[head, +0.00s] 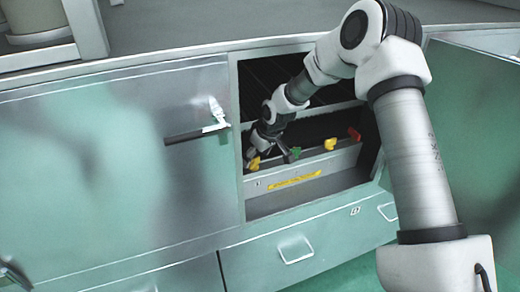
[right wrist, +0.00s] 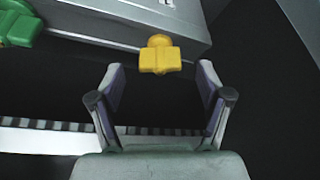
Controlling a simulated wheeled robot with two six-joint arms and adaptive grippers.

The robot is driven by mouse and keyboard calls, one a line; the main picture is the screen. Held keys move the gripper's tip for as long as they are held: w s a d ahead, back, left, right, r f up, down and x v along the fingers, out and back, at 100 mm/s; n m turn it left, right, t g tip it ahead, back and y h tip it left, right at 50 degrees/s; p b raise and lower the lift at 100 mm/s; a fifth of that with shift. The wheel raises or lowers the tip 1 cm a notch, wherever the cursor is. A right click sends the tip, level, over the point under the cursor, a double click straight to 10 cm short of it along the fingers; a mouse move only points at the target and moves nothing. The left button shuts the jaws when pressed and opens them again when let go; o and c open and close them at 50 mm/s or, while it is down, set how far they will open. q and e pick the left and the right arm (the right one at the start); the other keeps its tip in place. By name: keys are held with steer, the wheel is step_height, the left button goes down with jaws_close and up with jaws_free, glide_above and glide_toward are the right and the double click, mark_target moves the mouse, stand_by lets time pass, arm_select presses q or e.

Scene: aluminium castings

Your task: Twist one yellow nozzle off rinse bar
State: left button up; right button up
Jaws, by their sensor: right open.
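The rinse bar is a pale grey bar (head: 318,163) inside the open cabinet bay; it shows in the right wrist view (right wrist: 110,17). It carries a left yellow nozzle (head: 254,163), a green nozzle (head: 296,152), another yellow nozzle (head: 330,145) and a red nozzle (head: 354,134). My right gripper (head: 271,156) is in the bay near the left yellow nozzle. In the right wrist view my right gripper (right wrist: 160,80) is open and empty, with a yellow nozzle (right wrist: 160,55) just ahead, centred between the fingertips. A dark piece at the lower left edge may be my left gripper (head: 13,273).
The green nozzle (right wrist: 18,25) is off to one side in the right wrist view. A closed door with a dark handle (head: 195,134) stands left of the bay. A yellow strip (head: 295,180) lies below the nozzles, and a drawer (head: 300,250) is underneath. The bay is narrow.

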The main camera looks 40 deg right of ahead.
mark_target(255, 159)
steer(key=x, duration=0.2)
steer(key=shift+w+a+f, duration=0.1)
steer(key=shift+a+f, duration=0.05)
steer(key=shift+f, duration=0.35)
steer(key=c, duration=1.2)
steer(key=shift+f+n+b, duration=0.1)
steer(key=shift+n+b, duration=0.2)
steer(key=shift+b, duration=0.65)
steer(key=shift+c, duration=0.2)
steer(key=n+y+b, duration=0.1)
steer(key=n+b, duration=0.1)
steer(key=b, duration=0.3)
steer(key=shift+n+g, duration=0.3)
steer(key=shift+n+y+b, duration=0.4)
steer(key=shift+n+b, duration=0.6)
steer(key=shift+n+g, duration=0.3)
steer(key=shift+n, duration=0.4)
